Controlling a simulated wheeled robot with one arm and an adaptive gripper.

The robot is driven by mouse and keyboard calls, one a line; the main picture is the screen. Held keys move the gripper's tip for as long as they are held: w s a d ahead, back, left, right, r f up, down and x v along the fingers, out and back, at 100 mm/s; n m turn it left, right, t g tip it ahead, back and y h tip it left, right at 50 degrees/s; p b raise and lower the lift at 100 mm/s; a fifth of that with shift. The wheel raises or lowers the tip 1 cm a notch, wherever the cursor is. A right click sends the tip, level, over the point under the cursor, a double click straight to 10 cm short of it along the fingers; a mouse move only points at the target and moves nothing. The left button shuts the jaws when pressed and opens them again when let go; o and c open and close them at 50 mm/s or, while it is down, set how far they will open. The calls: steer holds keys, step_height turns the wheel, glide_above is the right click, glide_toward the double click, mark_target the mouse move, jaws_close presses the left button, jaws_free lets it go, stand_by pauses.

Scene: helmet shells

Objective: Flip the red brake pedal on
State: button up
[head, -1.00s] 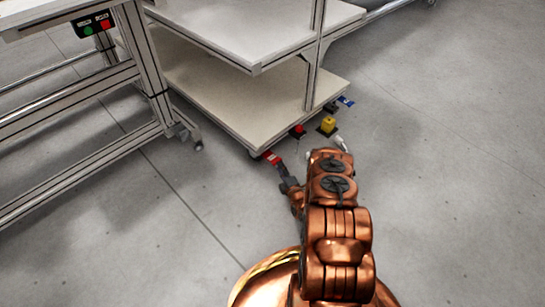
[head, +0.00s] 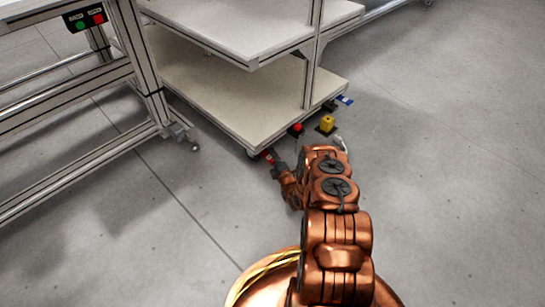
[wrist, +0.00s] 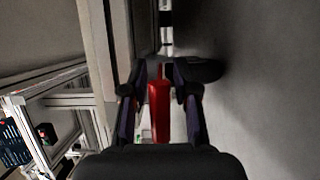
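The red brake pedal (head: 267,154) is at the near bottom corner of the shelf cart, low by the floor, partly hidden by my gripper in the head view. In the wrist view the red pedal (wrist: 159,108) shows as an upright red bar between my fingers. My gripper (head: 275,166) is at the pedal, coming from the near right. In the wrist view my gripper (wrist: 158,92) is open, with a finger on each side of the pedal and gaps showing; I cannot tell whether either touches it.
The cart's lower shelf (head: 215,85) overhangs the pedal. Another red part (head: 296,129), a yellow block (head: 327,122) and a blue part (head: 345,100) lie along its right side. A workbench frame (head: 150,80) with a button box (head: 85,18) stands left. The floor right is clear.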

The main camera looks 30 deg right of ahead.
steer(key=shift+c, duration=0.3)
jaws_close()
